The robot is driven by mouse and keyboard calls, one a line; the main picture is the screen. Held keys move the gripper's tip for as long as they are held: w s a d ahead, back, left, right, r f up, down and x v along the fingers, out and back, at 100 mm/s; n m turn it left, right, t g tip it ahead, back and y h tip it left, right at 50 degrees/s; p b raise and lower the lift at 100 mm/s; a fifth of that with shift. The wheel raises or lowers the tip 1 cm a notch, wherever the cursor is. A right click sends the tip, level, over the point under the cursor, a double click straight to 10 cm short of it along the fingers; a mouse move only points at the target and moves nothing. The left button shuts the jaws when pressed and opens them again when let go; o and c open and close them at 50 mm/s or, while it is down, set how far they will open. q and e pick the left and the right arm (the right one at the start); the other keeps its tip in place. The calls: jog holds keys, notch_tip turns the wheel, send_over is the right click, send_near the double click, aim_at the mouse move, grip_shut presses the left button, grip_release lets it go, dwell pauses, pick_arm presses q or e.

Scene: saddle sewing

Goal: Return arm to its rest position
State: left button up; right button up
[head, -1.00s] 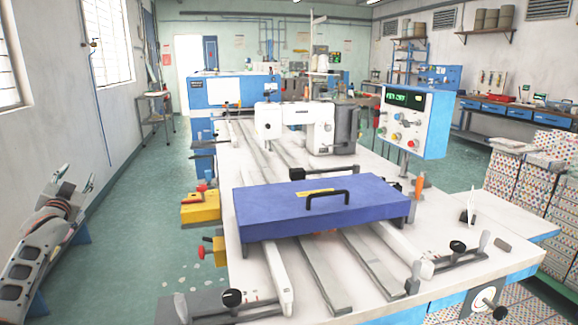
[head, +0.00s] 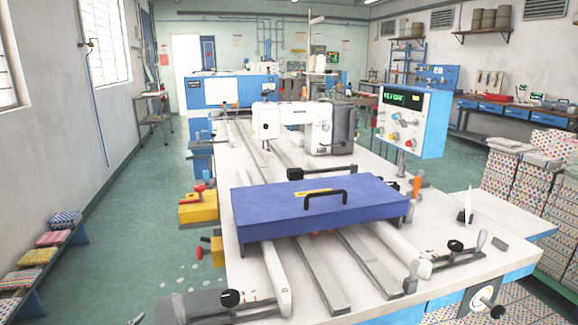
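My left arm is almost wholly out of the head view. Nothing is seen held there. My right arm and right gripper are not in view.
A white worktable (head: 462,217) fills the middle, with a blue handled cover (head: 275,212), a white sewing machine (head: 305,125) and a control box (head: 414,122).

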pick_arm(q)
jog(key=s+d+f+g+h, duration=0.1)
jog(key=s+d+f, duration=0.55)
jog(key=s, duration=0.35)
jog(key=s+d+h+p, duration=0.1)
jog(key=s+d, duration=0.3)
jog(key=s, duration=0.3)
jog(key=s+d+g+p, duration=0.1)
jog(key=s+d, duration=0.3)
jog(key=s, duration=0.4)
jog(key=s+d+n+g+h+p, duration=0.1)
jog(key=s+d+p, duration=0.1)
jog(key=s+d, duration=0.3)
jog(key=shift+s+r+h, duration=0.3)
jog(key=shift+s+r, duration=0.15)
jog(key=shift+s, duration=0.95)
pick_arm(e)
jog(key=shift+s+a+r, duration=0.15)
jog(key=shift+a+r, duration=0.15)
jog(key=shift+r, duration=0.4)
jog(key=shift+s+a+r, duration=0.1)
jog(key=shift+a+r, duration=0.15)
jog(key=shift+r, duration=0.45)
